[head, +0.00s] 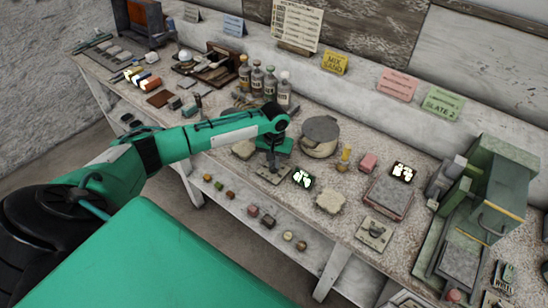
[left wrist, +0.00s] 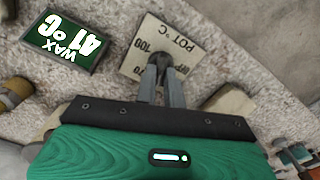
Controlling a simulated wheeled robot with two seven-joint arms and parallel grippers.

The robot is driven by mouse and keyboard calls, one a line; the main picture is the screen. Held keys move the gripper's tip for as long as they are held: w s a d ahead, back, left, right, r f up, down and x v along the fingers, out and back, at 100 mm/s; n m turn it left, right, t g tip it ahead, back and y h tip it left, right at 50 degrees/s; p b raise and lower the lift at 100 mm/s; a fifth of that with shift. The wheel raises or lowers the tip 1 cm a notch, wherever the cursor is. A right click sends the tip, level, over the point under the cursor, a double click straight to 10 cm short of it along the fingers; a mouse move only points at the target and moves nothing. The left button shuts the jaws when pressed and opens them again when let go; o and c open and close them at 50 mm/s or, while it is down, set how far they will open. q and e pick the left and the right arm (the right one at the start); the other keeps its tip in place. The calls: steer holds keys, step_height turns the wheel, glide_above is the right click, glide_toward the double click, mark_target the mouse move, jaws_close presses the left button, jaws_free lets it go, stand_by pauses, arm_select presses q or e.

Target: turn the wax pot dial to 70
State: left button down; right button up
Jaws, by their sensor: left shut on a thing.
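The wax pot dial sits on a pale square plate (left wrist: 178,38) marked "POT °C" and "100", upside down in the left wrist view. The plate also shows in the head view (head: 268,178), partly under my gripper. My left gripper (left wrist: 161,62) is shut on the dial knob, which the fingers mostly hide; it shows in the head view too (head: 272,160). I cannot read where the knob points. A dark green display (left wrist: 66,42) beside the plate reads "WAX 41 °C"; it glows in the head view (head: 303,178). A round lidded pot (head: 320,135) stands behind. My right gripper is out of view.
Several bottles (head: 257,82) stand behind my left arm. Another plate with a knob (head: 375,233) lies to the right, near a second lit display (head: 403,172). A green machine (head: 490,190) fills the bench's right end. Small coloured pieces (head: 253,211) lie along the front.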

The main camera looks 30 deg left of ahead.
arm_select(q)
steer(key=m+p, duration=0.2)
steer(key=shift+r+m, duration=0.25)
steer(key=shift+m, duration=0.15)
steer(key=m+p, duration=0.1)
steer(key=m, duration=0.1)
steer(key=shift+d+m, duration=0.1)
steer(key=shift+m, duration=0.3)
steer(key=m+p, duration=0.1)
steer(key=m, duration=0.3)
steer(key=shift+f+p, duration=0.1)
steer(key=shift+p, duration=0.2)
steer(key=shift+m, duration=0.7)
steer(key=shift+w, duration=0.1)
steer(key=c, duration=1.5)
jaws_free()
steer(key=shift+d+f, duration=0.1)
